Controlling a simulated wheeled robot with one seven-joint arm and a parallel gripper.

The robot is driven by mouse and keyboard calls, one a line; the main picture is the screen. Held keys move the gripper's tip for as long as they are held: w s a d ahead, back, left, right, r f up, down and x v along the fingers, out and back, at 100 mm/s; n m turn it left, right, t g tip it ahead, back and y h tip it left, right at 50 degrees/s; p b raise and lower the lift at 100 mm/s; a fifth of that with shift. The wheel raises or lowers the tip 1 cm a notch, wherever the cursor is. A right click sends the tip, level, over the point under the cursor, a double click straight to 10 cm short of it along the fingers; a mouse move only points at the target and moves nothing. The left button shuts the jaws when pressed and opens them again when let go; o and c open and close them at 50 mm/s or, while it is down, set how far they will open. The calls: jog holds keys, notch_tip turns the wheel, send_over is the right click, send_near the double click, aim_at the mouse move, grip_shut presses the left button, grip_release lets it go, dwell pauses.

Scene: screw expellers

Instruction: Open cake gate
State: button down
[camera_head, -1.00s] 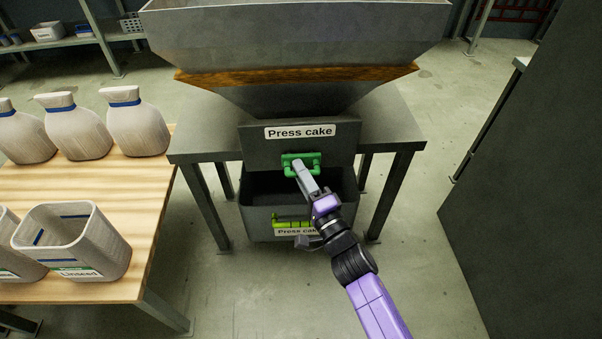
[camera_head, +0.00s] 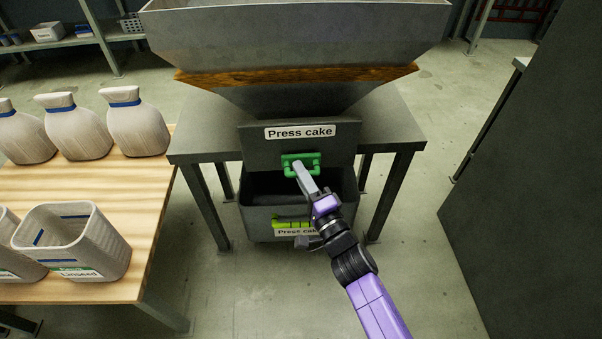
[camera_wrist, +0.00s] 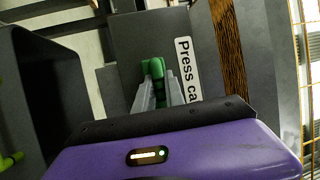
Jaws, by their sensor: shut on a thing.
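The press cake gate (camera_head: 258,138) is a dark grey plate below the hopper with a white "Press cake" label; it also shows in the wrist view (camera_wrist: 140,40). Its green handle (camera_head: 313,160) is on the plate's lower part. My gripper (camera_head: 297,168) is at the handle, its fingers shut on it. In the wrist view the fingers (camera_wrist: 157,88) stand on both sides of the green handle (camera_wrist: 154,70). The fingers and arm hide part of the handle. The gate plate hangs right above the bin's opening.
A grey bin (camera_head: 257,222) with a lime-green handle (camera_head: 288,223) stands under the gate. The grey hopper (camera_head: 300,45) rests over a dark table (camera_head: 395,125). A wooden table (camera_head: 130,210) with several jugs is at left. A dark cabinet (camera_head: 530,200) stands at right.

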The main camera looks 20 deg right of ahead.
jog(key=shift+s, duration=0.1)
dwell(0.5)
jog(key=s, duration=0.2)
jog(key=s+a, duration=0.1)
jog(key=s, duration=0.1)
jog(key=shift+s+a, duration=0.2)
jog(key=shift+s, duration=0.05)
jog(key=c, duration=1.4)
grip_release()
jog(key=shift+s, duration=0.1)
jog(key=p+v, duration=0.1)
jog(key=v, duration=0.6)
jog(key=shift+s+p, duration=0.25)
jog(key=shift+p, duration=0.15)
jog(key=shift+f, duration=0.1)
